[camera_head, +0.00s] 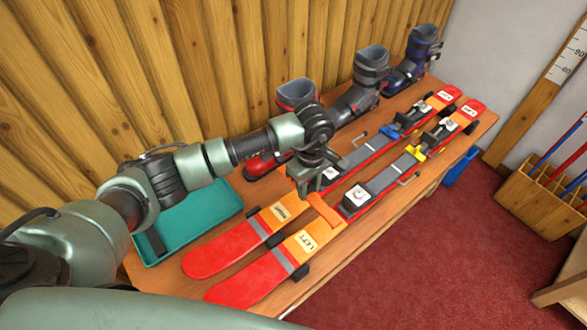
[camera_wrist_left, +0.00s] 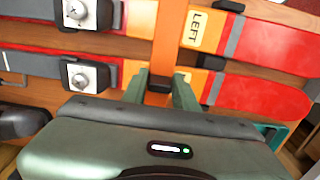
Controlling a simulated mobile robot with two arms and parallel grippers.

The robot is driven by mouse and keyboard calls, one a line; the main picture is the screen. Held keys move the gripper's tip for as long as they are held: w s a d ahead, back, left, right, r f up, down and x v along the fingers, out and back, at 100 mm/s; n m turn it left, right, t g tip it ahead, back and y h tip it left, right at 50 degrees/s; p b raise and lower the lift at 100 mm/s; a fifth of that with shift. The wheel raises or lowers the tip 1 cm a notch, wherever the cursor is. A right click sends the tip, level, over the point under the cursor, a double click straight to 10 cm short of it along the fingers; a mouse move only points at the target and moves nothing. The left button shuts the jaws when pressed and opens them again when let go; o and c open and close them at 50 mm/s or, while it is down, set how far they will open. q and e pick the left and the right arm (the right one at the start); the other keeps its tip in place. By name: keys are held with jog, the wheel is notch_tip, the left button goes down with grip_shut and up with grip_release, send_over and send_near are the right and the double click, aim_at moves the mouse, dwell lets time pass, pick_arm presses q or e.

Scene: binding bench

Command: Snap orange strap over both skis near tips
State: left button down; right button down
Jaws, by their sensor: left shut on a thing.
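Two red and orange skis lie side by side on the wooden bench, the near ski (camera_head: 255,278) labelled LEFT and the far ski (camera_head: 225,247) beside it. Their rounded red ends point to the lower left. My left gripper (camera_head: 307,188) is over the far ski and shut on the orange strap (camera_head: 325,211). In the left wrist view the strap (camera_wrist_left: 170,38) runs away from between the fingers (camera_wrist_left: 161,88) across the LEFT ski (camera_wrist_left: 265,80). The gripper hides the strap's held end, so I cannot tell whether it is fastened. My right gripper is not in view.
A teal tray (camera_head: 200,218) holding a dark item sits left of the skis. A red boot (camera_head: 297,93), a grey boot (camera_head: 370,75) and a blue boot (camera_head: 420,52) stand along the wooden wall. A wooden pole rack (camera_head: 540,198) stands on the floor at right.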

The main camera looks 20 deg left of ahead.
aim_at(310, 195)
pick_arm(q)
jog(key=shift+s+d+f, duration=0.1)
jog(key=shift+d+f, duration=0.05)
jog(key=shift+d, duration=0.2)
jog(key=shift+f+b, duration=1.85)
jog(key=shift+f, duration=1.05)
jog(key=shift+f+b, duration=0.5)
jog(key=shift+b, duration=0.05)
jog(key=c, duration=1.9)
grip_release()
jog(key=shift+c, duration=0.2)
grip_shut()
jog(key=shift+f+b, duration=1.9)
jog(key=shift+b, duration=0.2)
